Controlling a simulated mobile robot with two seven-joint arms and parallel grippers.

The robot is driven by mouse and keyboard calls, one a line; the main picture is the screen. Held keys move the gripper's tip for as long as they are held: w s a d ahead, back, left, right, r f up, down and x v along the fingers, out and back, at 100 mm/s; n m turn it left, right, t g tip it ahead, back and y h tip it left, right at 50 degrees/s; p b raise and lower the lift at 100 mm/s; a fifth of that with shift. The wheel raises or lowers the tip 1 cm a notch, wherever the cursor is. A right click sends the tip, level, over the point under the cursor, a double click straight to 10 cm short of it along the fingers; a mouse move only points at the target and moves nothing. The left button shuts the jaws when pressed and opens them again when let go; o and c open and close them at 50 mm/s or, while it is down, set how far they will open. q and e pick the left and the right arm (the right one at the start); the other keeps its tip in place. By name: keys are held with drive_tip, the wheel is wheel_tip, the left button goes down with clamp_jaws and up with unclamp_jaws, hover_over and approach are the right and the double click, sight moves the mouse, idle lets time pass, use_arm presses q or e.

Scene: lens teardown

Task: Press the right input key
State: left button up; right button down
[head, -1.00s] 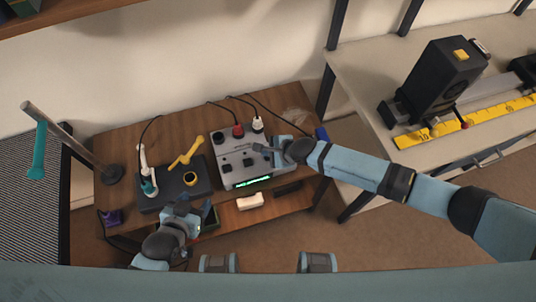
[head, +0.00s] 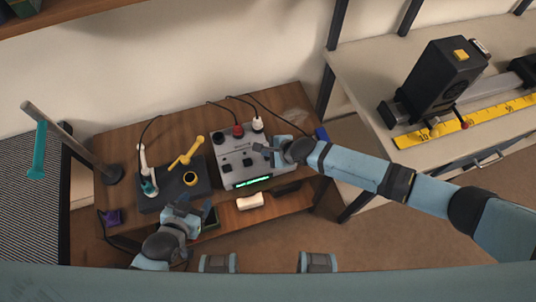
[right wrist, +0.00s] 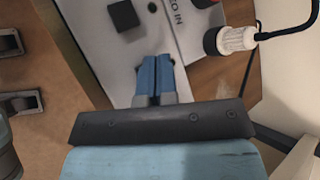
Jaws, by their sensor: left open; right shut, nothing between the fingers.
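The grey device box (head: 230,180) stands on the wooden table, with dark keys and knobs on top and a lit green display (head: 253,181) along its front. One dark square key (head: 247,162) shows near the middle of its top. My right gripper (head: 268,150) is shut and empty over the right part of the box. In the right wrist view its blue fingertips (right wrist: 155,62) are together over the panel, below printed lettering and apart from a black square key (right wrist: 124,15). Whether they touch the panel, I cannot tell. My left gripper (head: 186,211) is open at the table's front edge.
Red (head: 238,131) and white plugs (head: 257,124) with cables stand at the back of the box. A black tray (head: 172,186) with a yellow tool (head: 187,151) is to its left. A white block (head: 250,201) lies in front. A stand (head: 75,142) is far left.

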drive_tip(key=shift+f, duration=0.4)
drive_tip(key=shift+f+b, duration=0.3)
drive_tip(key=shift+f, duration=0.15)
idle(0.7)
drive_tip(key=shift+r, duration=0.1)
drive_tip(key=shift+r+p, duration=0.75)
drive_tip(key=shift+p, duration=0.2)
wheel_tip(320, 180, up, 5)
drive_tip(key=p, duration=0.5)
drive_tip(key=shift+r, duration=0.1)
idle(0.6)
